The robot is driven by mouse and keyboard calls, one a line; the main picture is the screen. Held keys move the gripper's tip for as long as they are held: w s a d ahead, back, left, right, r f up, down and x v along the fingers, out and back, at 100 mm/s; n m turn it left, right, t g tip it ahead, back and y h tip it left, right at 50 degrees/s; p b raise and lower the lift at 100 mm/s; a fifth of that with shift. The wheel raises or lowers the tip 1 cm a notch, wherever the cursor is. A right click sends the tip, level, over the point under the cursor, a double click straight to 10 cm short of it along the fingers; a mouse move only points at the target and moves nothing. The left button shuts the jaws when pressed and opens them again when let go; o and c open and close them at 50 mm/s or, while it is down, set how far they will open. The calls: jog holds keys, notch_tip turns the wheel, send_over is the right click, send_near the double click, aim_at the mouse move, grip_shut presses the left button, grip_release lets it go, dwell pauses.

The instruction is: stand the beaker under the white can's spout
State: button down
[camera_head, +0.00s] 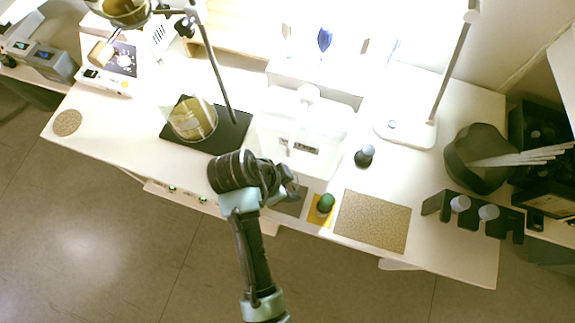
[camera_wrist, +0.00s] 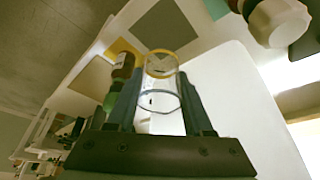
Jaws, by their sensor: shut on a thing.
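My gripper (camera_wrist: 158,108) is shut on a small clear glass beaker (camera_wrist: 160,82) in the wrist view. The beaker sits between the two dark fingers, with an amber-looking rim and a bluish ring. In the head view my gripper (camera_head: 290,186) is at the front of the table, and the beaker is hidden or too small to make out. The white can (camera_head: 335,135) appears to be the white body just behind my gripper. I cannot clearly pick out its spout. A large white surface (camera_wrist: 225,90) fills the right of the wrist view, close to the beaker.
A green-topped bottle (camera_head: 326,203) stands on a yellow square beside my gripper. A dark grey mat (camera_head: 292,206) and a speckled mat (camera_head: 372,221) lie near the front edge. A larger glass beaker (camera_head: 192,119) stands on a black plate to the left. A grey-topped bottle (camera_head: 365,155) stands right.

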notch_tip(320, 180, down, 4)
jog(key=shift+r, duration=0.1)
notch_tip(320, 180, down, 3)
jog(key=shift+r, duration=0.1)
jog(key=shift+w+f, duration=0.15)
jog(key=shift+f, duration=0.05)
jog(key=shift+c, duration=1.5)
grip_release()
jog(key=shift+f, duration=0.1)
jog(key=v, duration=1.2)
jog(key=shift+p, duration=0.45)
